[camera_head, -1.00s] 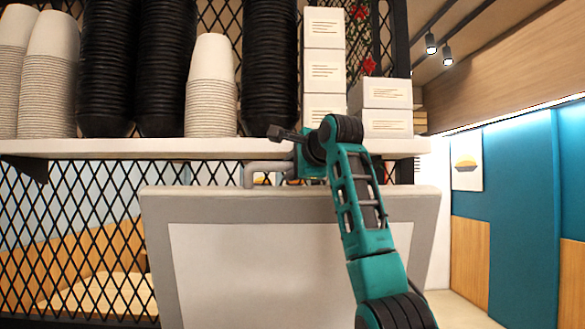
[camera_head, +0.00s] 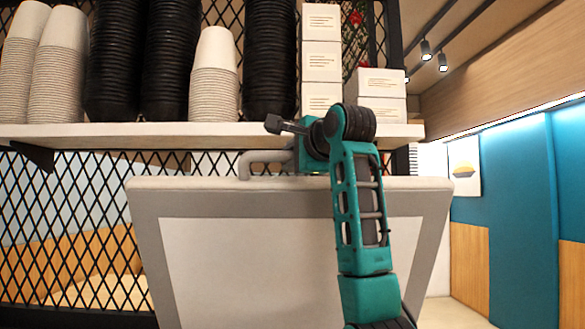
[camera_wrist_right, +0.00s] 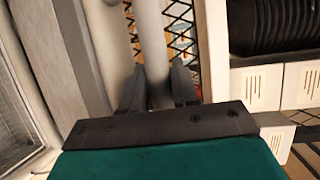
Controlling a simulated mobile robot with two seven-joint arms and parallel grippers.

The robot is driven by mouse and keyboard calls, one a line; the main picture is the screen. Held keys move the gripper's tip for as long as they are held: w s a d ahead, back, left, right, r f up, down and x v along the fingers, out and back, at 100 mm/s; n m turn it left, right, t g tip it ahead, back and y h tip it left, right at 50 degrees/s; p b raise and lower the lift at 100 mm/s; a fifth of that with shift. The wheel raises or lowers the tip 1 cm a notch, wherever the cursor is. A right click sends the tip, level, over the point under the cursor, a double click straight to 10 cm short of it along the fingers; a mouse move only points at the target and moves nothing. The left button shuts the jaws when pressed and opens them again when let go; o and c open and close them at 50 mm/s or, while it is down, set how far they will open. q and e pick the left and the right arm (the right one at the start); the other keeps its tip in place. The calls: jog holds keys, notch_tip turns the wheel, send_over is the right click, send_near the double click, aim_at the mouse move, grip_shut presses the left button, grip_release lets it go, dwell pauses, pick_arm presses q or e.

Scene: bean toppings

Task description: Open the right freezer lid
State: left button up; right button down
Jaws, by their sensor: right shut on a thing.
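The freezer lid (camera_head: 250,265) is a light panel with a grey rim. It stands raised and steeply tilted in front of me in the head view, its top edge just below the shelf. Its grey bar handle (camera_head: 250,158) sticks up from that edge. My right gripper (camera_head: 292,160) is at the handle, with its fingertips partly hidden. In the right wrist view the black fingers (camera_wrist_right: 157,90) are shut around the grey handle bar (camera_wrist_right: 150,35), beside the pale lid edge (camera_wrist_right: 85,50). My left gripper is not in view. The freezer's inside is hidden.
A white shelf (camera_head: 100,135) runs just behind and above the lid. It holds black bowl stacks (camera_head: 170,60), pale cup stacks (camera_head: 213,85) and white boxes (camera_head: 321,55). A black lattice (camera_head: 90,220) stands behind. A blue wall (camera_head: 515,200) is at right, with open floor before it.

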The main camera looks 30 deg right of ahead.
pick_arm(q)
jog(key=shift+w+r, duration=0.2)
pick_arm(e)
jog(key=shift+f, duration=0.1)
jog(key=c, duration=1.2)
grip_release()
jog(key=shift+s+a, duration=0.1)
jog(key=shift+s, duration=0.15)
pick_arm(q)
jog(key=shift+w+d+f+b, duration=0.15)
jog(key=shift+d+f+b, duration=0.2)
jog(key=shift+b, duration=0.4)
pick_arm(e)
jog(key=s+a+r, duration=0.1)
jog(key=s+a, duration=0.1)
jog(key=s, duration=1)
jog(key=shift+s+r, duration=0.15)
jog(key=shift+r, duration=0.15)
